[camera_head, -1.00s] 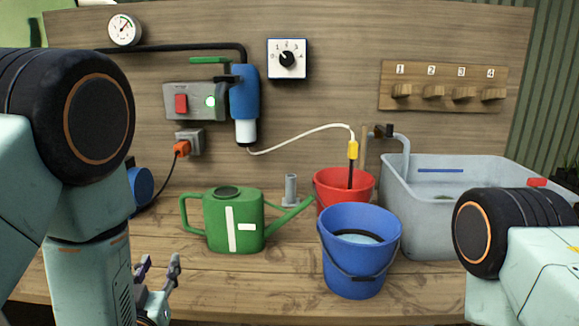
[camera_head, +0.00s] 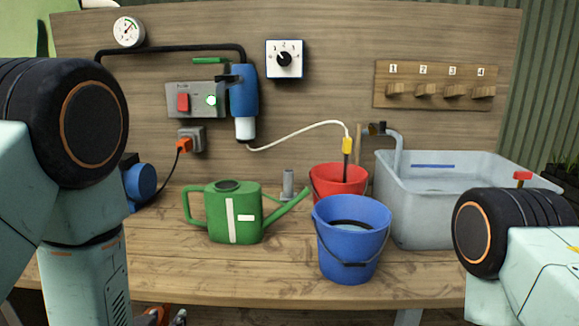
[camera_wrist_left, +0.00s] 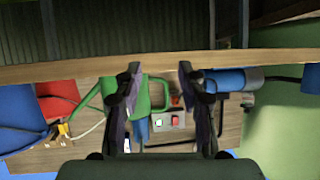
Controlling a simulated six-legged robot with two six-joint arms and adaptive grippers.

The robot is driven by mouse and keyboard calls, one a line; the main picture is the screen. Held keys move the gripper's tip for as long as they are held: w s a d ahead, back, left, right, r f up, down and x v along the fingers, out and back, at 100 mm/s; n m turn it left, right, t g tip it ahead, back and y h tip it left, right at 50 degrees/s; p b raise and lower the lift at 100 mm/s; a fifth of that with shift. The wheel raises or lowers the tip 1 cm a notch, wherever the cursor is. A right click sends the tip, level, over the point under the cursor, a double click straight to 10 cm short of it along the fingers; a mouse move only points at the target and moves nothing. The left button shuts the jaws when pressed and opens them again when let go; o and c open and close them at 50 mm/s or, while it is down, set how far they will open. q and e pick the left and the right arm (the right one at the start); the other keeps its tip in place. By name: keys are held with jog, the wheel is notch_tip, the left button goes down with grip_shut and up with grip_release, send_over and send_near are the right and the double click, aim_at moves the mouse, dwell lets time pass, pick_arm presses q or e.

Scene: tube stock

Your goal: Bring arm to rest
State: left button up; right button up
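My left arm fills the left side of the head view. Its gripper (camera_head: 166,317) is low at the bottom edge, below the bench top and mostly cut off. In the left wrist view the two fingers (camera_wrist_left: 160,98) stand wide apart with nothing held between them. Behind them show the green watering can and the switch box. My right arm comes in at the lower right of the head view; its gripper is out of view.
On the bench stand a green watering can (camera_head: 232,217), a blue bucket (camera_head: 350,262), a red bucket (camera_head: 323,180) and a grey tank (camera_head: 440,222). A blue pump (camera_head: 243,95) and a switch box (camera_head: 192,106) are on the back panel.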

pick_arm(q)
jog(key=s+f+g, duration=0.6)
jog(key=s+f, duration=0.3)
jog(key=s, duration=0.6)
jog(key=s+f+g+h, duration=0.1)
jog(key=s+f+g, duration=0.5)
jog(key=s+f, duration=0.4)
jog(key=s, duration=0.6)
jog(key=shift+d+g+h, duration=0.3)
jog(key=shift+d, duration=0.05)
jog(key=shift+w+f, duration=0.1)
jog(key=shift+f, duration=0.05)
